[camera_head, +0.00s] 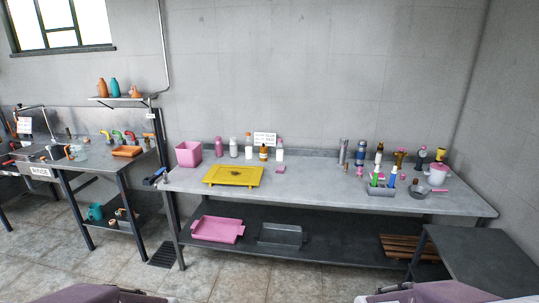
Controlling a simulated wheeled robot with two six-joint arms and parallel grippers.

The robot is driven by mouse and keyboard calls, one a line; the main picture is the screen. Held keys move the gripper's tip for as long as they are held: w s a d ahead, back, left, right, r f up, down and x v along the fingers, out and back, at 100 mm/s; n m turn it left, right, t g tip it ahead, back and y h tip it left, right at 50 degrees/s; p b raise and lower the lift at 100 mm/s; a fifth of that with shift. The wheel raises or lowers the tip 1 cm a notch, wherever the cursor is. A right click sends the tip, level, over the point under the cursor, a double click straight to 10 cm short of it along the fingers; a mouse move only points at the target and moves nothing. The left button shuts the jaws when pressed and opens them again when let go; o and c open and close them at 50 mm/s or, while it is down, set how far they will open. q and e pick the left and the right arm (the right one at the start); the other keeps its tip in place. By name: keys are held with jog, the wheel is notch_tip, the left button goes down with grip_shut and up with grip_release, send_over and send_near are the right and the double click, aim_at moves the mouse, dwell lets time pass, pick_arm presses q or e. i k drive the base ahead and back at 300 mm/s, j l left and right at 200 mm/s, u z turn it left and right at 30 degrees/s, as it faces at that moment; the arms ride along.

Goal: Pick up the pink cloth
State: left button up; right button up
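A small flat pink piece (280,169) lies on the steel table (330,190), right of the yellow tray and in front of the bottles. It may be the pink cloth, but it is too small to be sure of its material. Parts of my two arms show at the bottom edge, left and right of the middle, well short of the table. Neither gripper's fingers can be made out in the head view.
Near the pink piece are a yellow tray (233,175), a pink bin (188,154) and several bottles (249,147). A caddy (380,190) with brushes stands to the right. The lower shelf holds a pink tray (217,229). The table's front middle is clear.

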aim_at(281, 170)
jog(key=i+z, duration=0.1)
jog(key=i, duration=0.45)
jog(key=i+j+z, duration=0.1)
jog(key=i, duration=0.4)
jog(key=i+j+z, duration=0.1)
jog(key=i, duration=0.45)
jog(key=i+j+z, duration=0.1)
jog(key=i, duration=0.4)
jog(key=i+j+z, duration=0.35)
jog(key=i+z, duration=0.15)
jog(key=i+j+z, duration=0.5)
